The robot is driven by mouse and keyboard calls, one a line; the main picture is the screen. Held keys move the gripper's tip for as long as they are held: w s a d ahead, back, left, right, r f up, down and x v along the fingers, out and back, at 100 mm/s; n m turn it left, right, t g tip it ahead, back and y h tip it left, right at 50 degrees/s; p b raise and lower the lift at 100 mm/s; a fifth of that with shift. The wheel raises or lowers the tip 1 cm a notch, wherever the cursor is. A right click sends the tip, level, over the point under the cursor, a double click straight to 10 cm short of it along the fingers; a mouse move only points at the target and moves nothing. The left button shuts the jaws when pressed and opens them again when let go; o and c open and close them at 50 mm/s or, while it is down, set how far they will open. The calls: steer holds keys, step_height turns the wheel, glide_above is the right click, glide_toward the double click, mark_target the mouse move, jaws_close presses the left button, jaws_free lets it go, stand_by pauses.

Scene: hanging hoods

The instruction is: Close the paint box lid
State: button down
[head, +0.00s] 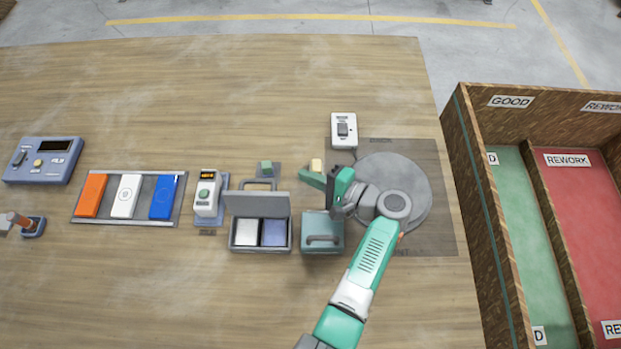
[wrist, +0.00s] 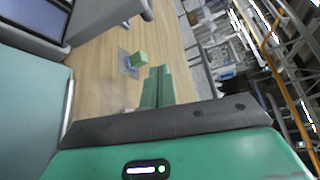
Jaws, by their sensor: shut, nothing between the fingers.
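A grey case (head: 233,236), which looks like the paint box, stands mid-table with its lid (head: 257,202) raised at the back. A white and a blue panel show inside. Part of its grey edge and blue inside shows at the upper left of the wrist view (wrist: 28,38). My gripper (head: 308,178) is behind and to the right of the lid, apart from it, with fingers pointing left. In the wrist view, its green fingers (wrist: 158,88) are together with nothing between them.
A teal box with a handle (head: 322,218) stands right of the case, close to my wrist. A round grey plate (head: 420,200) is under my arm. A white switch box (head: 343,130) stands further back.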

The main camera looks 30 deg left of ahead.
mark_target(259, 196)
steer(key=s+a, duration=0.1)
steer(key=a, duration=0.1)
steer(key=s+a, duration=0.2)
steer(key=a, duration=0.1)
steer(key=shift+s+r+p, duration=0.15)
steer(key=shift+s+p, duration=0.05)
steer(key=shift+p, duration=0.1)
